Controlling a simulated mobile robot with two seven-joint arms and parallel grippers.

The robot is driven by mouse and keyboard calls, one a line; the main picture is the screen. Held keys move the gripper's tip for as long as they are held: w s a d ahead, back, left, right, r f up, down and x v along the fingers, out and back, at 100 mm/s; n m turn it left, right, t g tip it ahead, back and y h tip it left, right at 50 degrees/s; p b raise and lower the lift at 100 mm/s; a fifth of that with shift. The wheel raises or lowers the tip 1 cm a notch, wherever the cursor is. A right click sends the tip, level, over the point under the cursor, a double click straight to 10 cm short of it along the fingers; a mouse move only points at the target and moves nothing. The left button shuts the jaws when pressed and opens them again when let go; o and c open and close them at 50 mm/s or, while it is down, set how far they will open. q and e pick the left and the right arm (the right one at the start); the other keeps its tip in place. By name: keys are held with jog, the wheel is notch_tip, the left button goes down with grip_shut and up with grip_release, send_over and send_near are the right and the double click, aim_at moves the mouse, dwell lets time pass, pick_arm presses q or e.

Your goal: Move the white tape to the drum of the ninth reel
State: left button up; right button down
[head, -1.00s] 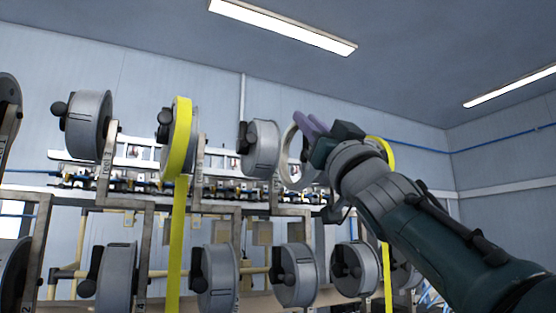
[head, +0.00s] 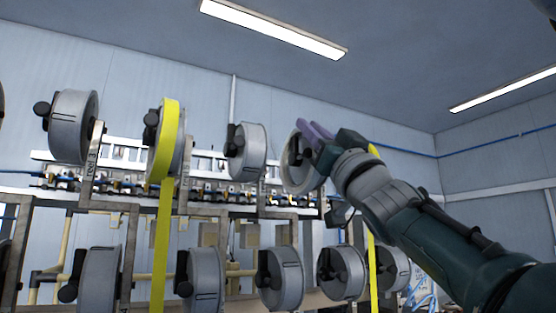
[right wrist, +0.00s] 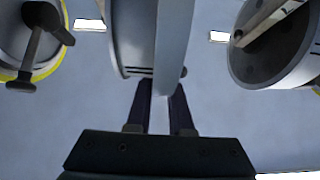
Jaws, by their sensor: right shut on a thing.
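The white tape (head: 288,166) is a pale ring in the head view, at the upper-row reel just left of my right arm. My right gripper (head: 314,134), with purple fingers, is shut on its upper right rim. The ring overlaps the grey drum of that reel (head: 308,176); I cannot tell whether it is fully around the drum or just in front. In the right wrist view the fingers (right wrist: 160,92) pinch the pale band (right wrist: 173,60), close beside a grey drum (right wrist: 132,40). The reel's number is not readable. My left gripper is not in view.
Other grey reels stand on both sides, such as an upper one (head: 247,152) and a lower one (head: 281,278). Yellow tape (head: 163,150) hangs from one upper reel. Another yellow strip (head: 373,265) hangs below my right arm. The space above the reels is clear.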

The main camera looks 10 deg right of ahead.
jog(key=shift+w+d, duration=0.15)
jog(key=shift+d, duration=0.2)
jog(key=c, duration=1.1)
grip_release()
jog(key=shift+p+v, duration=0.5)
jog(key=shift+v, duration=2.3)
jog(key=shift+o, duration=0.3)
jog(key=shift+r, duration=0.2)
